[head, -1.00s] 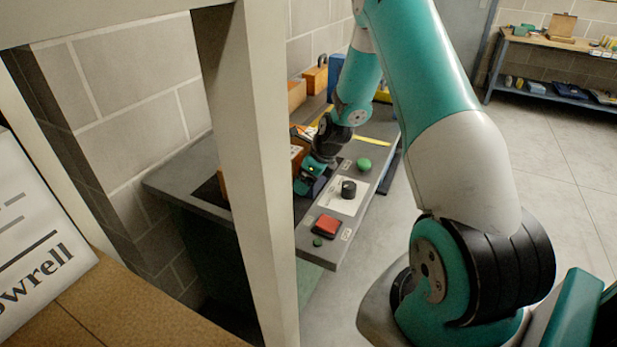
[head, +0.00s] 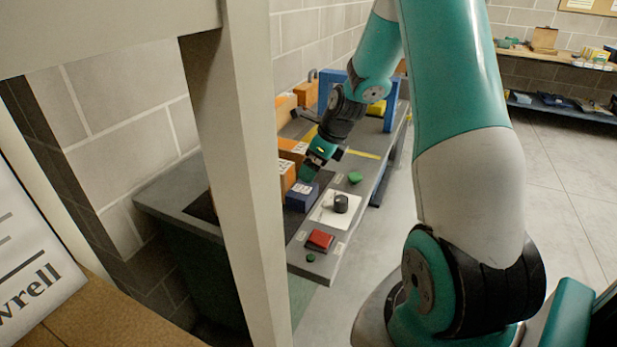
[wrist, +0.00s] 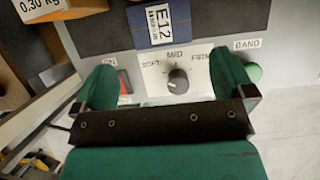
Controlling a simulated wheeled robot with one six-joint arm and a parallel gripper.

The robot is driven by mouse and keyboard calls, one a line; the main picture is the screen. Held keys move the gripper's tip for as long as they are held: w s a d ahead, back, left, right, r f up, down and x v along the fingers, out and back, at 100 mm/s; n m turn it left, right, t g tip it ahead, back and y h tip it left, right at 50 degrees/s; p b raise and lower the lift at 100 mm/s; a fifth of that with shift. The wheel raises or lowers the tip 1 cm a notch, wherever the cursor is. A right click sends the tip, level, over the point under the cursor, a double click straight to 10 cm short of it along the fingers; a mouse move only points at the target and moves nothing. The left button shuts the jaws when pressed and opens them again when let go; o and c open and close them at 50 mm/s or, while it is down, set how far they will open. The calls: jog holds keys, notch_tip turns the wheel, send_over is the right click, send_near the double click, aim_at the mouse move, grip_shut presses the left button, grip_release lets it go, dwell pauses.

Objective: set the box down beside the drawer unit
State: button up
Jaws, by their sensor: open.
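A small dark blue box (head: 302,197) with a white label rests on the grey bench, beside the white dial panel. In the wrist view the blue box (wrist: 155,18) is at the top, its label reading E12. My gripper (head: 318,168) is just above and behind it in the head view. In the wrist view my gripper (wrist: 168,78) is open, with nothing between its fingers, and the box lies beyond the fingertips. Orange-brown labelled blocks (head: 288,177) stand close to the left of the box. I cannot tell which thing is the drawer unit.
The bench (head: 165,200) carries a dial panel (head: 327,212), a red button (head: 319,240) and a green knob (head: 355,178) near its front edge. A pale upright post (head: 232,150) blocks part of the bench. A blue frame (head: 385,105) stands at the far end.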

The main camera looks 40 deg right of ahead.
jog(key=a+b+v, duration=0.1)
jog(key=b+v, duration=0.4)
jog(key=b, duration=0.3)
send_near(303, 189)
jog(key=x, duration=0.5)
jog(key=shift+s+a+f, duration=0.1)
jog(key=shift+a+f, duration=0.1)
jog(key=shift+a, duration=0.05)
jog(key=shift+d+x, duration=0.2)
jog(key=shift+x, duration=2.7)
jog(key=c, duration=0.7)
jog(key=shift+r, duration=0.1)
jog(key=shift+c, duration=0.2)
notch_tip(303, 189, up, 20)
jog(key=p, duration=0.2)
